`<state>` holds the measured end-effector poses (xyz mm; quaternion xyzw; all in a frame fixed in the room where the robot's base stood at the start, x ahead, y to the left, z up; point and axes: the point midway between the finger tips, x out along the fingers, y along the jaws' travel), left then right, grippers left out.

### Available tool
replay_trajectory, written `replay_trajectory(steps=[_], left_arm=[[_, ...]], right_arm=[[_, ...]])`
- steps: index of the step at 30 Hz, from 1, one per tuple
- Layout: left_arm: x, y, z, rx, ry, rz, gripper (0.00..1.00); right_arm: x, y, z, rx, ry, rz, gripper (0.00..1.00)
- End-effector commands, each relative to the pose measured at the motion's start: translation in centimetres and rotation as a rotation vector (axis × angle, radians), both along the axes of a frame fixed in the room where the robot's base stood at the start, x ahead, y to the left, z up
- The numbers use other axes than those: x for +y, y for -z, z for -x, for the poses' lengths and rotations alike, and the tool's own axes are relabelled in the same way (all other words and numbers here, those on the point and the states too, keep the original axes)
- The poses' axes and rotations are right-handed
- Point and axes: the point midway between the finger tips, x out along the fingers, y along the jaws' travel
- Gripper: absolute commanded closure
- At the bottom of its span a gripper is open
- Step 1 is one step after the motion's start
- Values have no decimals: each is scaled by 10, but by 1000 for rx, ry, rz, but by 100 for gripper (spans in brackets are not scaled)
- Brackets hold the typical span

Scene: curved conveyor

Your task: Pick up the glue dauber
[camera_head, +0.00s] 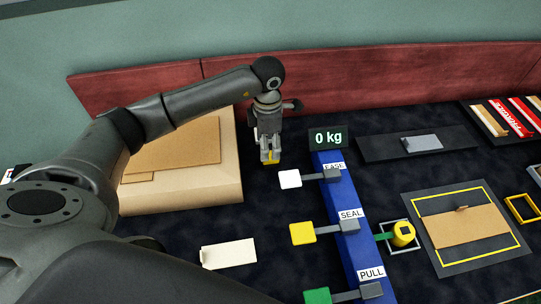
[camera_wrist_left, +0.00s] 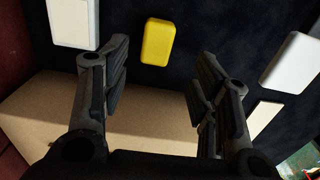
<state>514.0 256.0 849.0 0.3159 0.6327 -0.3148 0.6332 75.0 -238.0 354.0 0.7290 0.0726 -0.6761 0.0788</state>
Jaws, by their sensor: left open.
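My left gripper (camera_head: 270,150) points down over the dark table, beside the cardboard box. Its fingers (camera_wrist_left: 158,95) are apart and empty in the left wrist view. A small yellow block (camera_wrist_left: 158,42) lies beyond the fingertips, in line with the gap between them; some yellow (camera_head: 270,161) also shows at the fingertips in the head view. A yellow round piece with a dark top (camera_head: 402,234) and a green bar beside it sits at a grey square frame to the right. I cannot tell for sure which yellow thing is the glue dauber. My right gripper is not in view.
The cardboard box (camera_head: 222,190) stands close left of the gripper, a red wall (camera_head: 400,75) behind. A blue bar (camera_head: 350,235) with white, yellow and green paddles stands right. A white card (camera_head: 228,254) lies in front. A white block (camera_wrist_left: 295,62) is near the yellow one.

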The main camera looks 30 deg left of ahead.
Motion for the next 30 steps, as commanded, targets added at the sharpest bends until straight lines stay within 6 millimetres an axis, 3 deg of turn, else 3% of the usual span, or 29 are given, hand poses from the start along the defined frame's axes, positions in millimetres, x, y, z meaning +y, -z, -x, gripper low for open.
replay_trajectory(steps=[5, 15, 23, 30], left_arm=[[-1, 12, -1, 2, 0, 0, 45], [-4, 56, -6, 2, -1, 0, 45], [-4, 60, -7, -1, 0, 1, 45], [-3, 60, -7, -1, 0, 1, 73]], right_arm=[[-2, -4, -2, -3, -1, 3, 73], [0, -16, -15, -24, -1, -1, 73], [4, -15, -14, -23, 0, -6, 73], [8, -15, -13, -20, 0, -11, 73]])
